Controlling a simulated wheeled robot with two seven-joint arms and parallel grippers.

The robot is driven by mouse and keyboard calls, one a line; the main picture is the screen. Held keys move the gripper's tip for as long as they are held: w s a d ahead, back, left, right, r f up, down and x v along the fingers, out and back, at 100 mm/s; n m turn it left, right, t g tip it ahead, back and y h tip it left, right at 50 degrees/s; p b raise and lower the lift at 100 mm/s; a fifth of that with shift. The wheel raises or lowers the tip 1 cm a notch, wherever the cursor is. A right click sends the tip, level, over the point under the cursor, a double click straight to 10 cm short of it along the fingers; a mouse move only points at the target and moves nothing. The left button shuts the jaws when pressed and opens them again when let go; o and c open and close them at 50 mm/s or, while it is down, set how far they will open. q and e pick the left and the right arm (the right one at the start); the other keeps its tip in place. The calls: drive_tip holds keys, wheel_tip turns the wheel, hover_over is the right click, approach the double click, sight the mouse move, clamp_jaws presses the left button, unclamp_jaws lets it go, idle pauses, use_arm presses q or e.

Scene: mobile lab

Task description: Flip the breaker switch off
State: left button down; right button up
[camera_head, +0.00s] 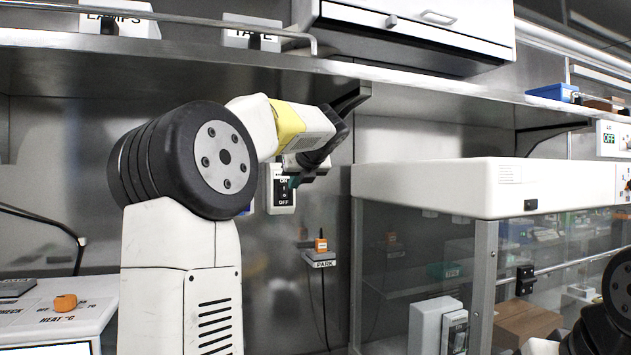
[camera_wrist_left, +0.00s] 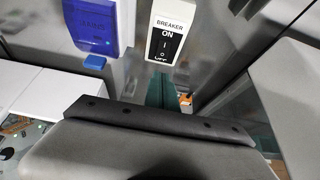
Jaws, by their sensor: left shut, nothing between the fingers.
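The breaker (camera_head: 283,190) is a white wall box with a black rocker marked ON above and OFF below. It also shows in the left wrist view (camera_wrist_left: 167,42), labelled BREAKER, near the top. I cannot tell which way the rocker is tipped. My left gripper (camera_head: 294,181) is shut and empty, in front of the breaker's right side. Its green fingertips show in the left wrist view (camera_wrist_left: 161,92) just below the breaker's lower edge. I cannot tell whether they touch it. My right gripper is out of view; only part of that arm shows at the lower right.
A metal shelf (camera_head: 200,65) runs above my left arm. A glass-sided cabinet with a white top (camera_head: 440,185) stands to the right. A small orange item (camera_head: 320,243) sits on the PARK holder (camera_head: 319,259) below. A blue box (camera_wrist_left: 92,25) is left of the breaker.

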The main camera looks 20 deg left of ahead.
sight(284, 196)
use_arm(q)
drive_tip(key=x, duration=0.6)
drive_tip(key=r+x, duration=0.1)
drive_tip(key=x, duration=0.3)
drive_tip(key=shift+w+a, duration=0.1)
drive_tip(key=shift+w, duration=0.05)
drive_tip(key=shift+w+a+f, duration=0.15)
drive_tip(key=shift+w+f, duration=0.05)
drive_tip(key=shift+r, duration=0.2)
drive_tip(key=shift+a+r, duration=0.1)
drive_tip(key=shift+r, duration=0.8)
